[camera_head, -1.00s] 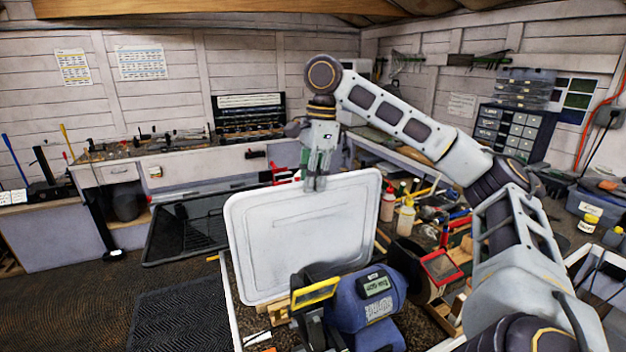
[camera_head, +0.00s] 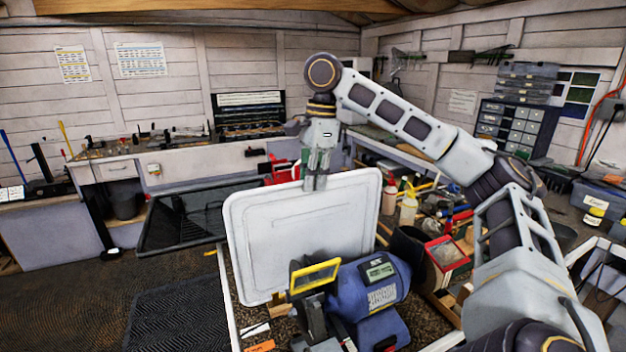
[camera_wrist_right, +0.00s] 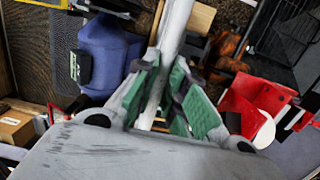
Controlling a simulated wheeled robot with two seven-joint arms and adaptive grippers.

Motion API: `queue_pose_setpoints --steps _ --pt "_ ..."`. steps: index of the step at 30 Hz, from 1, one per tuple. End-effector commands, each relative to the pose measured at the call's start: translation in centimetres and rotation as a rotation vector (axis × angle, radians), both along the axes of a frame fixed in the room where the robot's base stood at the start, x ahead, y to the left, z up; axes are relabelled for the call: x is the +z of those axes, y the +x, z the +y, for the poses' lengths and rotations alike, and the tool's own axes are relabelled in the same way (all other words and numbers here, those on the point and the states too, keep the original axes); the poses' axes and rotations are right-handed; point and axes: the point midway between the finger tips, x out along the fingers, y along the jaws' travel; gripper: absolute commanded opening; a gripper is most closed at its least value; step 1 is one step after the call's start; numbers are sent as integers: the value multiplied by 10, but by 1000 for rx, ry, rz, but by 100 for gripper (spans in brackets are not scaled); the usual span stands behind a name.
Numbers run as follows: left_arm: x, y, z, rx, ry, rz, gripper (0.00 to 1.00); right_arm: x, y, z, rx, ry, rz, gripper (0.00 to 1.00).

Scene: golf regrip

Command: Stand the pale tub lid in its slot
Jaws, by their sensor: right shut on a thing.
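The pale tub lid (camera_head: 300,235) stands upright, broad face toward the head camera, behind the blue machine. A wooden piece (camera_head: 279,303) shows at the lid's lower edge. The slot itself is hidden, so I cannot tell whether the lid's bottom is in it. My left gripper is not in view.
A blue machine (camera_head: 375,283) with a yellow-framed shield (camera_head: 315,276) stands close in front of the lid. Bottles (camera_head: 408,208), red-handled tools and a red box (camera_head: 446,255) crowd the bench to the right. A black tray (camera_head: 190,225) lies to the left.

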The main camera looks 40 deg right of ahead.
Motion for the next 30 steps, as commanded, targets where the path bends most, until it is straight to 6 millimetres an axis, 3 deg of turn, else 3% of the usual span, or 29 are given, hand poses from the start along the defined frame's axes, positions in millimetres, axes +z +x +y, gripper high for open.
queue_pose_setpoints --steps 12,30 --pt "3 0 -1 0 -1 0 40 -12 0 0 0 1 0 0" --pt "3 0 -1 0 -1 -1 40 -13 0 0 0 1 -1 0"
